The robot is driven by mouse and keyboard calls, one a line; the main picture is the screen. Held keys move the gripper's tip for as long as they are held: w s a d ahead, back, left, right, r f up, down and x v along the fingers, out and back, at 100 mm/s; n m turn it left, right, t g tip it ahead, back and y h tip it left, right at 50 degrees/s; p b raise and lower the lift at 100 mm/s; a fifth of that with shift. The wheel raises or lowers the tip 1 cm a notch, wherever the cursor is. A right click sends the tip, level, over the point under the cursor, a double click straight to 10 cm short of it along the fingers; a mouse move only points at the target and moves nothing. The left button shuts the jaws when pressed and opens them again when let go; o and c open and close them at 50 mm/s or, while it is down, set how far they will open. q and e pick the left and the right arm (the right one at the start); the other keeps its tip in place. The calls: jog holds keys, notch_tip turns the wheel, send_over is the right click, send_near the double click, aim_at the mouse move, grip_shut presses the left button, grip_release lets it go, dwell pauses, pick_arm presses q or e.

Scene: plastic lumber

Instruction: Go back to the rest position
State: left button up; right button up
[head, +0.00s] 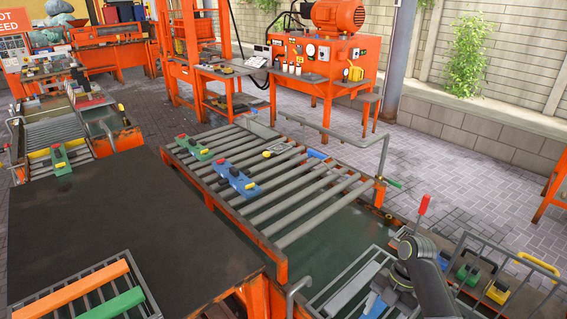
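My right arm (428,280) comes in at the bottom right, dark and bent, over the wire basket area. My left arm and gripper are out of view.
A roller conveyor (300,196) carries a blue block (238,180) and a green block (193,148). A dark tabletop (110,215) is mostly bare. A rack (85,290) holds orange and green bars at the lower left. Bins with clamps (497,290) stand at the right.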

jog(key=s+d+f+m+t+h, duration=0.1)
jog(key=s+f+m+t, duration=0.15)
jog(key=s+m, duration=0.45)
jog(key=s+d+f+m+t+h, duration=0.1)
jog(key=s+d+f+m, duration=0.15)
jog(key=s+m, duration=0.45)
jog(key=s+d+r+m+t+h, duration=0.1)
jog(key=s+r+m+t+h, duration=0.1)
jog(key=s+r+m, duration=0.35)
jog(key=s+d+r+m+t+h, duration=0.1)
jog(key=s+d+r+m, duration=0.1)
jog(key=s+m, duration=0.55)
notch_tip(320, 180, down, 24)
jog(key=d+g, duration=0.1)
jog(key=s+a+f+g, duration=0.1)
jog(key=s+f, duration=1.3)
jog(key=f, duration=0.2)
jog(key=shift+s+a+f+y, duration=0.15)
jog(key=shift+s+f+y, duration=0.25)
